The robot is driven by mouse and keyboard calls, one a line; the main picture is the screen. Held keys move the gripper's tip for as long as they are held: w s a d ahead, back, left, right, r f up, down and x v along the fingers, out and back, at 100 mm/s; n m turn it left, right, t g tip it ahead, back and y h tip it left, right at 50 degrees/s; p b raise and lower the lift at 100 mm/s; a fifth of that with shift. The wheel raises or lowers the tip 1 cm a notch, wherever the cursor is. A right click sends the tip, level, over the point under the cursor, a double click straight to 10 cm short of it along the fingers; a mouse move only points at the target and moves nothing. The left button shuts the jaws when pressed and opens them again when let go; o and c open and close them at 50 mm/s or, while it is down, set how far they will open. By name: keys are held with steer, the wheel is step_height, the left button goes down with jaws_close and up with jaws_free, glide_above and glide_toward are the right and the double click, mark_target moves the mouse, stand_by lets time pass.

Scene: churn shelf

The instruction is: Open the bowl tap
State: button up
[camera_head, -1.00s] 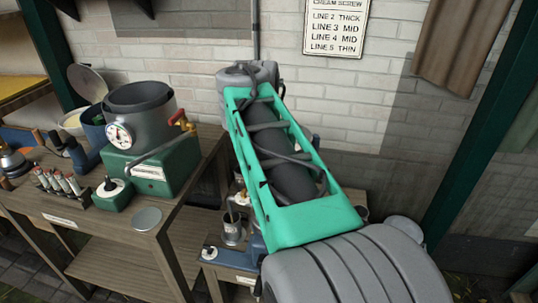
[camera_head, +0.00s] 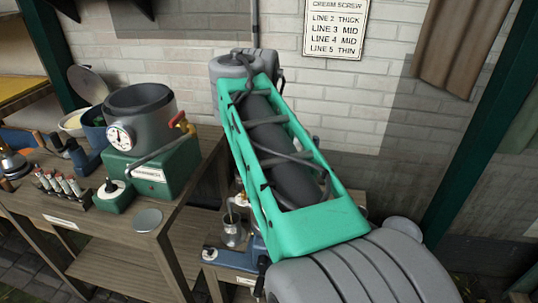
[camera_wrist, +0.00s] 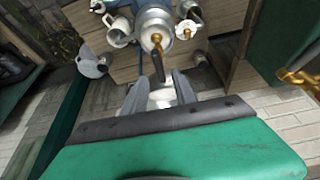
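The tap (camera_head: 180,122) with a red handle and brass fitting is on the right side of the grey bowl (camera_head: 152,115), which stands on a green base with a dial on its front. A grey pipe slopes down beside it. In the wrist view, a brass fitting (camera_wrist: 299,78) beside a green surface at the right edge may be this tap. My gripper (camera_wrist: 160,93) is open, its two pale fingers apart, and points at a metal apparatus (camera_wrist: 155,20) with a brass nozzle and dark rod. It is well away from the brass fitting. My arm hides the gripper in the head view.
The wooden bench (camera_head: 95,205) holds a row of small bottles (camera_head: 58,183), a green block with a knob (camera_head: 113,193) and a round metal disc (camera_head: 147,219). A lower stand right of it carries a metal cup (camera_head: 232,230). A brick wall is behind.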

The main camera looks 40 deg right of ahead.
steer(key=p+v, duration=0.1)
steer(key=v, duration=0.3)
steer(key=shift+a+r, duration=0.1)
steer(key=shift+r, duration=0.25)
steer(key=shift+f, duration=0.1)
steer(key=s+a+f+n+y+p, duration=0.1)
steer(key=a+f+n, duration=0.4)
steer(key=a, duration=0.5)
steer(key=s+a+f+n+y+p, duration=0.2)
steer(key=a+f+n, duration=0.3)
steer(key=a+f, duration=0.4)
steer(key=s+a+p, duration=0.1)
steer(key=a, duration=0.1)
steer(key=shift+a+f+n+y+p, duration=0.3)
steer(key=shift+f+n+p, duration=0.1)
steer(key=shift+s, duration=0.1)
